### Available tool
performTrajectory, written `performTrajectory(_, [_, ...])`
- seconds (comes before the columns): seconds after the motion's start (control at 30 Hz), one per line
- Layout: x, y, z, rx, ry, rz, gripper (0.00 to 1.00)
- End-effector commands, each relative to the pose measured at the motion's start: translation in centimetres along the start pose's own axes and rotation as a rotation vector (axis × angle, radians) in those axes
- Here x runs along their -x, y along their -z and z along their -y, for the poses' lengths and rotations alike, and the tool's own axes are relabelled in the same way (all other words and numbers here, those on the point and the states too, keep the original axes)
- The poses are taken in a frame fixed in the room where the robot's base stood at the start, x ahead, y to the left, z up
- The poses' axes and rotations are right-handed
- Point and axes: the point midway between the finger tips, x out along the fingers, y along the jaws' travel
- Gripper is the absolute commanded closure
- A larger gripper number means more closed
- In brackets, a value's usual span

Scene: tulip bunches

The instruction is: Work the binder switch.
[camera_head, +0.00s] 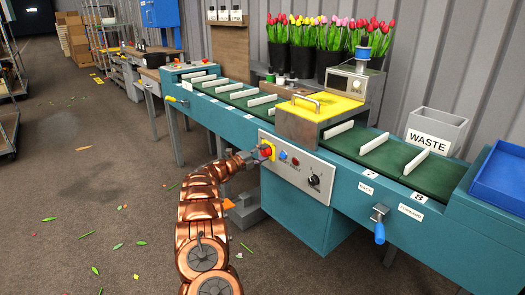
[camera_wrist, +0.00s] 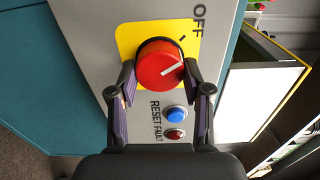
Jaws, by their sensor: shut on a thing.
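The binder switch is a round red knob on a yellow plate, on the grey panel at the front of the machine. It shows in the head view (camera_head: 267,150) and large in the wrist view (camera_wrist: 157,58). In the wrist view its white line points right and slightly up, off the black tick beside the word OFF (camera_wrist: 199,20). My gripper (camera_wrist: 159,72) has one finger on each side of the knob and is shut on it. In the head view my gripper (camera_head: 256,156) reaches the panel from the left and partly hides the knob.
Next to the switch are a blue reset button (camera_wrist: 174,113), a dark red fault lamp (camera_wrist: 174,134) and a black dial (camera_head: 314,180). A blue-handled lever (camera_head: 380,228) sticks out farther right. The green conveyor (camera_head: 388,157) runs above. Floor at left is mostly free, with scattered leaves.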

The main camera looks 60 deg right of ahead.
Motion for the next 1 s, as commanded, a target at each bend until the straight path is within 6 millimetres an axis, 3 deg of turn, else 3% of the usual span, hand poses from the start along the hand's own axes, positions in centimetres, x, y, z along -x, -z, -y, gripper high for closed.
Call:
performTrajectory(0.4, [0.10, -0.06, 0.01, 0.204, -0.003, 0.001, 0.86])
performTrajectory(1.0, [0.10, -0.07, -0.05, 0.238, -0.002, 0.001, 0.86])
